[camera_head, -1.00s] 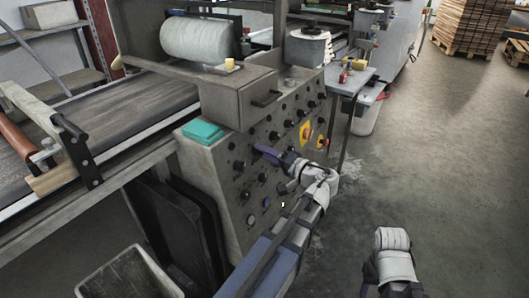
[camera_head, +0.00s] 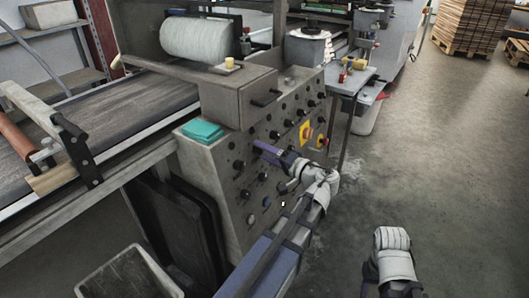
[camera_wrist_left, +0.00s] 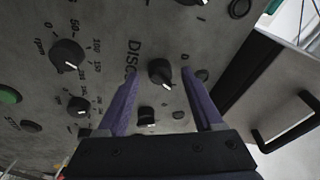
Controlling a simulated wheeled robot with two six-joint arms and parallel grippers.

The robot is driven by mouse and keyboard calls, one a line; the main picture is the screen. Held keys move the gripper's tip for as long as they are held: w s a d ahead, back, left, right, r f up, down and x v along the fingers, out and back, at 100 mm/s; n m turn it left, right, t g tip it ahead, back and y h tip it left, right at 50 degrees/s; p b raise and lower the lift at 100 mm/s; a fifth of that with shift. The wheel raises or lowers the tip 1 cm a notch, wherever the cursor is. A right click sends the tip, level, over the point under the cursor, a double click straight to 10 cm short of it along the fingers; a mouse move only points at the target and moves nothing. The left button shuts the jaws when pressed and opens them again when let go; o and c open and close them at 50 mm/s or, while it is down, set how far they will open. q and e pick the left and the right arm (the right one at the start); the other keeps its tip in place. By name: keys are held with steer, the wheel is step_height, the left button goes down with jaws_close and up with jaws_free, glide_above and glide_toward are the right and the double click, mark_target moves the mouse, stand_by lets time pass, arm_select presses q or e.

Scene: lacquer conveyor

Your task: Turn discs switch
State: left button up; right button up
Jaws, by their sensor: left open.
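The discs switch is a black rotary knob (camera_wrist_left: 160,72) with a white pointer mark, beside the vertical "DISCS" lettering (camera_wrist_left: 132,60) on the grey control panel (camera_wrist_left: 215,50). My left gripper (camera_wrist_left: 161,76) is open, its purple fingers on either side of this knob in the left wrist view. I cannot tell whether they touch it. In the head view the left gripper (camera_head: 268,153) reaches the panel front from the lower right and hides part of it. My right arm shows at the lower right, its gripper out of sight.
More knobs, such as one with a numbered scale (camera_wrist_left: 67,55), surround the switch. A black handle (camera_wrist_left: 285,122) sticks out at right in the wrist view. A yellow switch plate (camera_head: 306,131) is on the panel. A conveyor (camera_head: 110,115) lies left; open floor lies right.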

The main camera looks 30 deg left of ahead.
arm_select(q)
steer(key=v, duration=0.7)
steer(key=shift+d, duration=0.35)
steer(key=shift+s, duration=0.1)
steer(key=s+d+f+m+g+h, duration=0.1)
steer(key=s+d+f+m+h, duration=0.2)
steer(key=f, duration=0.4)
steer(key=s+d+f+g+h, duration=0.1)
steer(key=s+d+f+h, duration=0.2)
steer(key=d+f+h, duration=0.4)
steer(key=s+d+f+m+g+h, duration=0.1)
steer(key=s+d+f+h, duration=0.25)
steer(key=d, duration=0.25)
steer(key=s+d+f+m+g+h, duration=0.1)
steer(key=s+d+f+m+h, duration=0.1)
steer(key=s+d+f, duration=0.3)
step_height(320, 180, up, 31)
steer(key=d+p, duration=0.1)
steer(key=p, duration=2.8)
steer(key=shift+d+r+p, duration=0.2)
steer(key=shift+d+p, duration=0.1)
steer(key=shift+p, duration=0.1)
steer(key=shift+w, duration=0.1)
